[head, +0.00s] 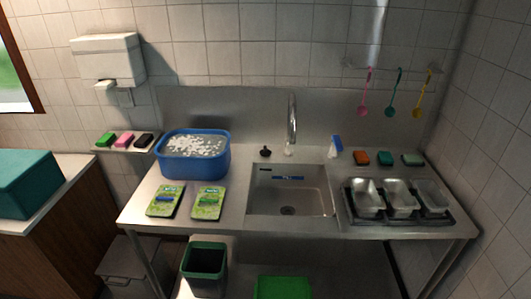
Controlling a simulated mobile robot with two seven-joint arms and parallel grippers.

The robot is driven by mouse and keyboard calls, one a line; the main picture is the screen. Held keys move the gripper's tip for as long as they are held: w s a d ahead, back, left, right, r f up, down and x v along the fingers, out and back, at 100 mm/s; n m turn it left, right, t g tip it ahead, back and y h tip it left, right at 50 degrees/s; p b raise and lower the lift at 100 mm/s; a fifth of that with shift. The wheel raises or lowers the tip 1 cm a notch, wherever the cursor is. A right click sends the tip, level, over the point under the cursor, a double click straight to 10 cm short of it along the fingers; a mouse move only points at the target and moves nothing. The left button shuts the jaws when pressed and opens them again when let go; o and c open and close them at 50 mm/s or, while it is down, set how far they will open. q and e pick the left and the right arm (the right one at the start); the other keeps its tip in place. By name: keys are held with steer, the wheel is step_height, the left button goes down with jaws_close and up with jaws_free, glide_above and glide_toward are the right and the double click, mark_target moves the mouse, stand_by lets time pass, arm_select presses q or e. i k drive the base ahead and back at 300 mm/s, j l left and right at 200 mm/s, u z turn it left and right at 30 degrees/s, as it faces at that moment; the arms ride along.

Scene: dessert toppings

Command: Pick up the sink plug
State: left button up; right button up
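A small black object that looks like the sink plug (265,153) stands on the steel counter, just behind the back left corner of the sink (262,205). It is small in the head view, so its details are hard to make out. A dark round drain (288,210) shows in the sink floor. Neither of my grippers is in view.
A blue tub (196,168) of foamy water stands left of the plug. Green packets (208,203) lie in front of it. The faucet (292,125) rises behind the sink. Metal trays (400,198) in a black rack stand right. A blue-and-white bottle (335,146) stands behind.

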mark_target(264, 152)
steer(key=i+j+z, duration=0.2)
steer(key=i+j, duration=0.65)
steer(key=i, duration=0.1)
